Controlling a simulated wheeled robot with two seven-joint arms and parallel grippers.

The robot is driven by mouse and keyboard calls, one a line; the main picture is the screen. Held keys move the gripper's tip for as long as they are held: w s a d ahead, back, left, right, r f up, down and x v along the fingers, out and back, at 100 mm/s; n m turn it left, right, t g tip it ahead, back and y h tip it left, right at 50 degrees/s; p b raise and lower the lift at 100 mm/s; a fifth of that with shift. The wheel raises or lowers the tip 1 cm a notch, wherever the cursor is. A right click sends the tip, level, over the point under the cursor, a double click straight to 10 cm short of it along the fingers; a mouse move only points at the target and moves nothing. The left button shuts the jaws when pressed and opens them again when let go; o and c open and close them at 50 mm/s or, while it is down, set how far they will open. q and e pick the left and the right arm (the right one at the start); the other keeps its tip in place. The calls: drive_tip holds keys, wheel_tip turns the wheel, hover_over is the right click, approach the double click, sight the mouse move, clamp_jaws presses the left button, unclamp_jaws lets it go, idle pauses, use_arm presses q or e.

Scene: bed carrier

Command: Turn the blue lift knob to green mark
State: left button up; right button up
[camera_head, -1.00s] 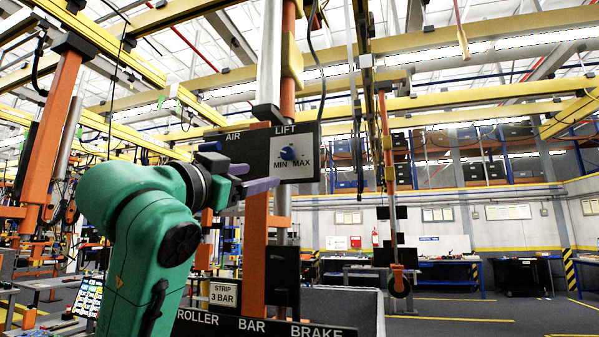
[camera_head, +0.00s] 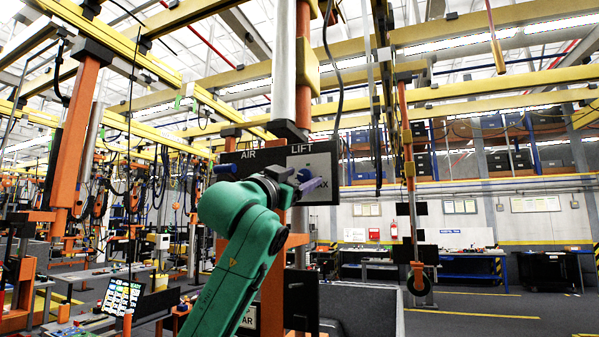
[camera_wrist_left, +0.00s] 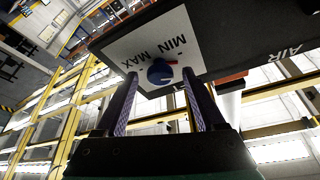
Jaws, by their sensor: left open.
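The blue lift knob (camera_wrist_left: 160,72) sits on a white plate (camera_wrist_left: 150,48) marked MIN and MAX, and a small red mark shows at its edge. In the head view the knob (camera_head: 303,174) is partly hidden by my left gripper. My left gripper (camera_head: 314,182) is open in front of the LIFT plate. In the left wrist view its two fingers (camera_wrist_left: 160,78) stand on either side of the knob in the picture, with a gap around it. I cannot tell whether they touch it. I cannot make out the green mark. My right gripper is not in view.
The dark panel (camera_head: 256,160) also carries the AIR label, with a blue part (camera_head: 225,168) at its left end. An orange post (camera_head: 273,290) and a grey pole stand close by. Open floor (camera_head: 470,310) lies to the right.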

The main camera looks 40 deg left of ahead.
use_arm(q)
drive_tip(key=shift+s, duration=0.25)
drive_tip(key=c, duration=0.4)
clamp_jaws()
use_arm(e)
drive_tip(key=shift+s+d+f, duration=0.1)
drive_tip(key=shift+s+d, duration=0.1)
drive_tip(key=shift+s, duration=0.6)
